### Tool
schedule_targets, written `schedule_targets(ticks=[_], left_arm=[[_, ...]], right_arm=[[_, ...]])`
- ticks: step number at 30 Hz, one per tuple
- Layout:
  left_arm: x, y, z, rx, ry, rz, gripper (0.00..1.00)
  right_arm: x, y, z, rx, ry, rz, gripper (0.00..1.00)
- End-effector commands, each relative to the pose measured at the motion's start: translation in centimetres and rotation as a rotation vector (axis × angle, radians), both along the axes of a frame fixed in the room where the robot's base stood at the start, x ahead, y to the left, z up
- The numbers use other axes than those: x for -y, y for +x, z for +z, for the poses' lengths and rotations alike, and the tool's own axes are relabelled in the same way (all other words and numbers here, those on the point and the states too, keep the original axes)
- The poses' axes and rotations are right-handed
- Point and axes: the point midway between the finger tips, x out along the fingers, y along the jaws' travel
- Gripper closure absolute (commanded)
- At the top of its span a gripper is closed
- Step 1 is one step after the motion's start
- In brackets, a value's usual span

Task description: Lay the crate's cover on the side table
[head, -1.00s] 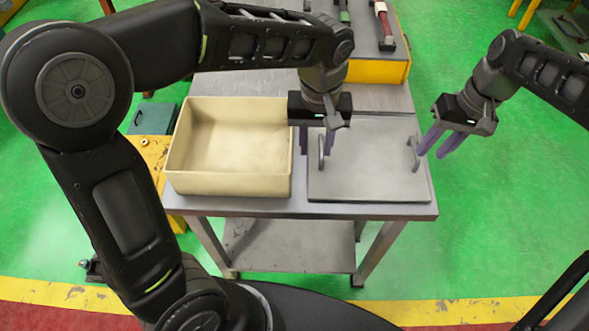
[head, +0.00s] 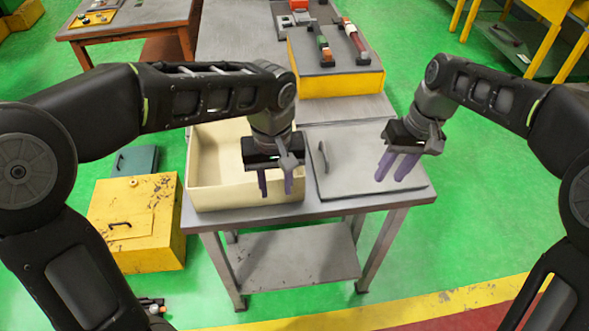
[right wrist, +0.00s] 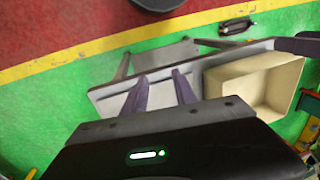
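The crate's cover (head: 345,178) is a flat grey plate with a handle at its left side. It lies flat on the side table (head: 287,213), to the right of the cream open crate (head: 212,168). The crate also shows in the right wrist view (right wrist: 248,72). My left gripper (head: 276,190) hangs over the crate's front right part, fingers apart and empty. My right gripper (head: 398,172) is above the cover's right part, fingers apart and empty; it hides that part of the cover. Its purple fingers show spread in the right wrist view (right wrist: 160,92).
A yellow-fronted bench block (head: 340,84) with tools stands behind the table. A yellow box (head: 137,240) and a teal box (head: 136,160) are at the left. Green floor lies open to the right.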

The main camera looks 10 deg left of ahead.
Motion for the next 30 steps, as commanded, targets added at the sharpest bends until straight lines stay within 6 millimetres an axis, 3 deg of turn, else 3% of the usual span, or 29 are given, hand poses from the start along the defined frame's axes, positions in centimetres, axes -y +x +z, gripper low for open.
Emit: schedule_targets(ticks=[14, 30], left_arm=[[0.0, 0.0, -0.1, 0.0, 0.0, 0.0, 0.67], [0.0, 0.0, -0.5, 0.0, 0.0, 0.0, 0.67]], right_arm=[[0.1, 0.1, 0.4, 0.002, 0.001, 0.0, 0.67], [1.4, 0.5, 7.2, 0.001, 0.001, 0.0, 0.67]])
